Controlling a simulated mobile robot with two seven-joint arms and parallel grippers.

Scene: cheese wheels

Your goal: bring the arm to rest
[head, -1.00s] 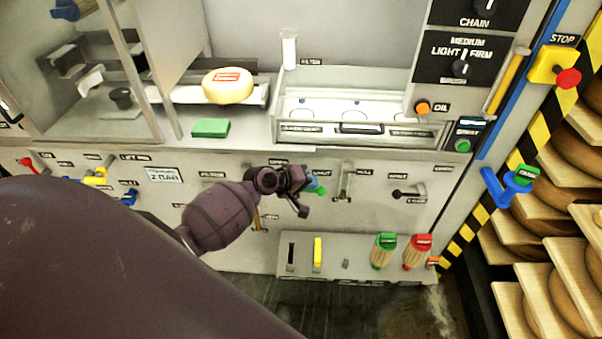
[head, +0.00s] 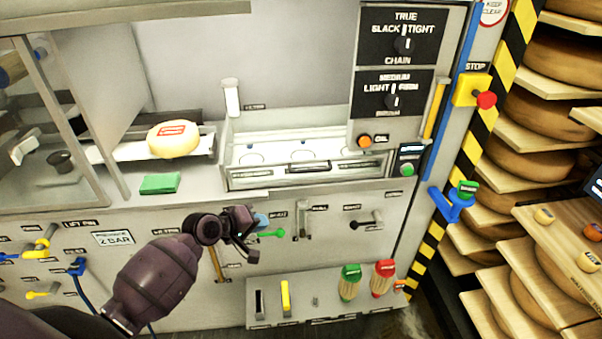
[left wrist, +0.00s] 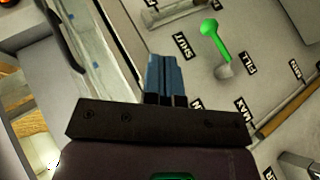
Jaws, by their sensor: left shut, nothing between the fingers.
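My left gripper (head: 261,219) is in front of the machine's lower panel (head: 340,255), below the drawer, with the arm coming in from the lower left. In the left wrist view its blue fingers (left wrist: 166,78) are together with nothing between them. A lever with a green handle (head: 270,234) is just right of the fingertips in the head view. In the left wrist view this green lever (left wrist: 209,38) stands to the right of the fingers, apart from them. My right gripper is not in view.
A cheese wheel (head: 173,139) with a red label lies on a tray at the back left, above a green pad (head: 160,184). A ledge (head: 320,312) with green and red bottles juts out below. A red stop button (head: 486,99) and cheese shelves (head: 545,130) are at right.

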